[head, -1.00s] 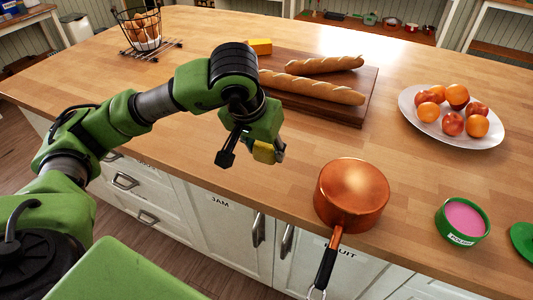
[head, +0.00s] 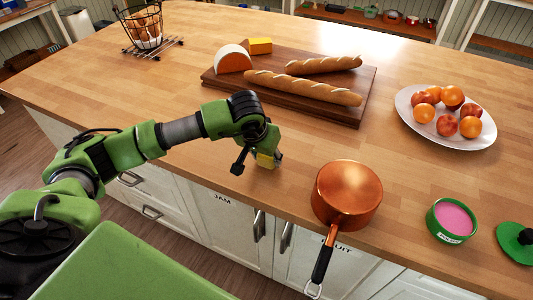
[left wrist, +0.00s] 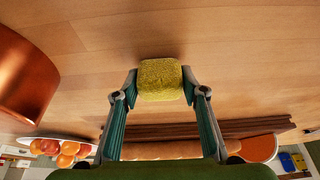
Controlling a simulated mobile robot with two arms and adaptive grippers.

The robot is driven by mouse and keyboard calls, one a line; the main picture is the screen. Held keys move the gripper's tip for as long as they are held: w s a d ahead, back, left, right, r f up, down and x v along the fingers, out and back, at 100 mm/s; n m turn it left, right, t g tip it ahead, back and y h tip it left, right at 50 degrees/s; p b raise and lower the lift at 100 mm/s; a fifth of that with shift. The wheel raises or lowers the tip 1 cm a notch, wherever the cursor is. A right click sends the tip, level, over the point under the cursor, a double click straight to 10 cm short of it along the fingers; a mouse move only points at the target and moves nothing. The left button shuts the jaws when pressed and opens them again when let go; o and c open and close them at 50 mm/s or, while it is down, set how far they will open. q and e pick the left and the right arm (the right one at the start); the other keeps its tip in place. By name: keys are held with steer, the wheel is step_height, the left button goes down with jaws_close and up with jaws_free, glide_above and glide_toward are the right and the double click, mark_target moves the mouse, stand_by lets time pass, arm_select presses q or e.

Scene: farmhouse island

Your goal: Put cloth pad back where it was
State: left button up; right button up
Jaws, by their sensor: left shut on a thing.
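The cloth pad (head: 267,161) is a small yellow block. My left gripper (head: 256,166) is shut on it near the front edge of the wooden counter, left of the copper pan. In the left wrist view the pad (left wrist: 160,72) sits between the two fingertips of the left gripper (left wrist: 160,88), with bare wood around it. The pad is at or just above the wood; I cannot tell whether it touches. My right gripper is not in view.
The copper pan (head: 345,193) stands right of the pad, its handle past the counter edge. A green tin (head: 451,221) and its lid (head: 517,242) are farther right. Behind are a bread board (head: 368,88) and a fruit plate (head: 404,112).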

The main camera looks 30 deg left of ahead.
arm_select(q)
steer(key=shift+f, duration=0.2)
steer(key=o, duration=1)
steer(key=shift+r, duration=0.1)
steer(key=shift+r, duration=0.1)
steer(key=b+v, duration=0.3)
steer(key=v, duration=0.9)
steer(key=shift+r, duration=0.1)
